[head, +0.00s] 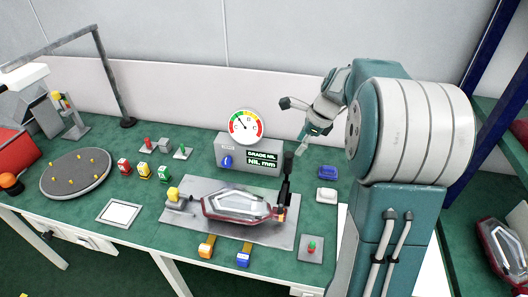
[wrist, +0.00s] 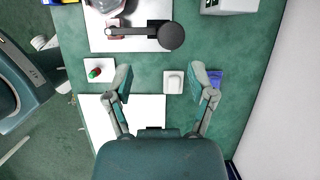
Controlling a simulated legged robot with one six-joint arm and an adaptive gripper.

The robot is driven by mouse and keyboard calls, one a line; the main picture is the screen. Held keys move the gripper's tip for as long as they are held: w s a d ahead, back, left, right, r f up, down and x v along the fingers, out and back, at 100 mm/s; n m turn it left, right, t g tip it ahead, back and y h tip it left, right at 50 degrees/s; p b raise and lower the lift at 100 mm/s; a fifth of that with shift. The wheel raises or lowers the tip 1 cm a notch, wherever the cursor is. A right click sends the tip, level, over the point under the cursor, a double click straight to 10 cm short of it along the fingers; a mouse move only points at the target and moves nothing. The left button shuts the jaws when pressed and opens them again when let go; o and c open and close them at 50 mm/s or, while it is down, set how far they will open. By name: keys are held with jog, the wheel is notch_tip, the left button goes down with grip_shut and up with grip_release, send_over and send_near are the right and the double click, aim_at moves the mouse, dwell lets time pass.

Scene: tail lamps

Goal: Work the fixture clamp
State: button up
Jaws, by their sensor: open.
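The fixture clamp (head: 286,185) has a black handle that stands upright at the right end of the grey fixture plate (head: 180,227). In the wrist view the clamp (wrist: 171,36) is seen from above, with a round black knob and an arm reaching left. A red and clear tail lamp (head: 238,206) lies on the plate beside the clamp. My gripper (head: 302,147) is open and empty above the bench, behind the clamp in the head view. In the wrist view its fingertips (wrist: 162,76) are apart, and the clamp lies beyond them, not between them.
A gauge box (head: 236,152) stands behind the plate. A white block (head: 327,195) and a blue block (head: 328,172) sit right of the clamp. A red-button pad (head: 311,248) is in front. A round turntable (head: 76,175) stands at left.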

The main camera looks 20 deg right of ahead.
aim_at(286, 165)
jog(key=shift+m, duration=0.4)
jog(key=x, duration=1.1)
jog(key=shift+w+d, duration=0.35)
jog(key=shift+w, duration=0.05)
jog(key=shift+d+f, duration=0.1)
jog(key=shift+f, duration=0.1)
jog(key=shift+d, duration=0.2)
